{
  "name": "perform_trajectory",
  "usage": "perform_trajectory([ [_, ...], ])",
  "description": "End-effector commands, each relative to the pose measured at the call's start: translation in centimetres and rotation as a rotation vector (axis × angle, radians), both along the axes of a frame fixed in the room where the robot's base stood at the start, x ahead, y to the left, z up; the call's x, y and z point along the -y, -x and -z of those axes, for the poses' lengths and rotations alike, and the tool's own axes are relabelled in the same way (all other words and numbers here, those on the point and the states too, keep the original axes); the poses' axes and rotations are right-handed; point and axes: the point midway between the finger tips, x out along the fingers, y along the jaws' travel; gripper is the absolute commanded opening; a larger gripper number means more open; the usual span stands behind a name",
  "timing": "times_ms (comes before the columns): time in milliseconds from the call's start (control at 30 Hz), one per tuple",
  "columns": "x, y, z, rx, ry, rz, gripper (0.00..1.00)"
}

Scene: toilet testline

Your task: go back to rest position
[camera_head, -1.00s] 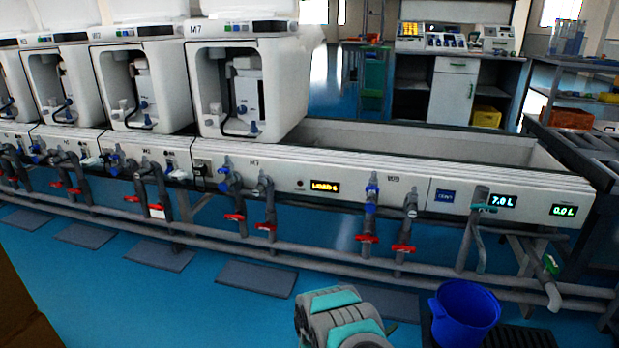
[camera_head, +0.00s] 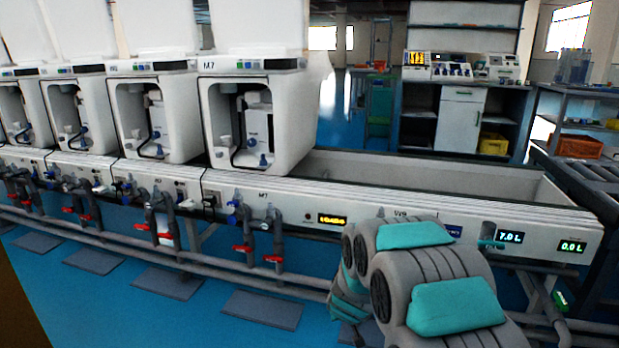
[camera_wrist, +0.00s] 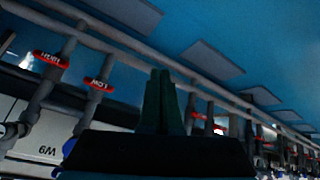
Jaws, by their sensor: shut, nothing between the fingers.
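My gripper (camera_wrist: 162,100) shows in the wrist view as two dark green fingers pressed together, with nothing between them. In the head view my grey and teal arm rises at the lower right, in front of the test bench (camera_head: 345,190). The gripper itself cannot be made out there. In the wrist view the fingers point over the blue floor (camera_wrist: 150,50) and grey pipes, with a red valve handle marked LOW (camera_wrist: 98,84) to their left. They appear apart from the pipes.
White toilet units, including M7 (camera_head: 255,125), stand on the bench. Pipes with red valve handles (camera_head: 242,249) run along its front. Grey floor mats (camera_head: 262,309) lie below. A cabinet (camera_head: 458,120) stands behind, and a rack (camera_head: 580,100) at the right. Blue floor is open in front.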

Motion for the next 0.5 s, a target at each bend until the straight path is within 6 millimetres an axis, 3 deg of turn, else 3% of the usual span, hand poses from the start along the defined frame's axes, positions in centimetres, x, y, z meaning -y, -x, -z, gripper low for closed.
perform_trajectory([
  [33,-0.5,1.1,-2.0,-0.018,-0.032,-0.008,0.00],
  [100,-1.3,2.8,-4.0,-0.053,-0.076,-0.022,0.00],
  [267,-2.4,7.8,-8.1,-0.149,-0.153,-0.045,0.00],
  [500,-2.5,16.7,-13.5,-0.311,-0.213,-0.051,0.00],
])
